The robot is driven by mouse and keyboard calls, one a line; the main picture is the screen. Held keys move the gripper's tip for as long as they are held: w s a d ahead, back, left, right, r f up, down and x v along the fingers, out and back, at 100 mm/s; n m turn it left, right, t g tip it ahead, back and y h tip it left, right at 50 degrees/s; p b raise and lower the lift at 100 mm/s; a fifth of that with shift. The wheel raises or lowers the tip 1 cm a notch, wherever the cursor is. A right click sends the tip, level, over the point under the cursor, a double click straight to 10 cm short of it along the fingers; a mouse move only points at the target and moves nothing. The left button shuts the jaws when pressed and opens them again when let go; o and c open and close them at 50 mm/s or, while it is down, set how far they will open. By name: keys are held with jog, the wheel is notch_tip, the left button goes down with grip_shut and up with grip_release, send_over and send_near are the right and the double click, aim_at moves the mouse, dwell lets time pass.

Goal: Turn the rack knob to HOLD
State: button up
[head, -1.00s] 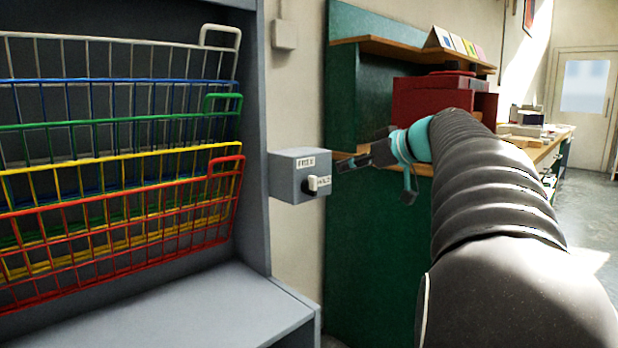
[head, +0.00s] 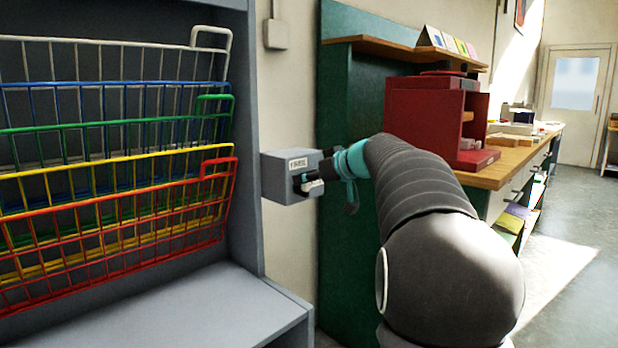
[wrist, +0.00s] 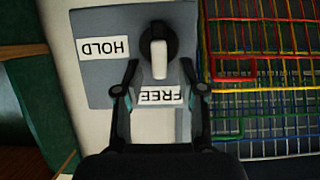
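The rack knob (wrist: 158,45) is a black round dial with a white pointer on a grey box (wrist: 90,80). In the wrist view the pointer aims down at the FREE label (wrist: 160,95). The HOLD label (wrist: 103,47) is to the left of the knob, upside down like FREE. My gripper (wrist: 159,64) is open, with one finger on each side of the pointer's lower end and gaps between. I cannot tell how deep the fingertips reach.
Left of the box is a grey rack with coloured wire shelves (head: 110,170), the red one lowest. A green panel (head: 345,250) stands right of the box. A red cabinet (head: 430,115) sits on a wooden bench farther right. Open floor (head: 570,240) lies at the right.

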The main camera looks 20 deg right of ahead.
grip_shut()
jog(key=d+m+y, duration=0.1)
jog(key=m+y, duration=0.1)
jog(key=m, duration=0.1)
jog(key=d+f+m+y, duration=0.1)
jog(key=m+y, duration=0.1)
jog(key=m, duration=0.1)
jog(key=w+d+f+m+y, duration=0.1)
jog(key=m+y, duration=0.1)
jog(key=m, duration=0.2)
jog(key=shift+f+p, duration=0.15)
jog(key=shift+p, duration=0.25)
jog(key=shift+f+m+y, duration=0.25)
jog(key=shift+m+y, duration=0.15)
jog(key=shift+m, duration=0.45)
jog(key=shift+f+m+y, duration=0.25)
jog(key=shift+m+y, duration=0.15)
jog(key=shift+m, duration=0.45)
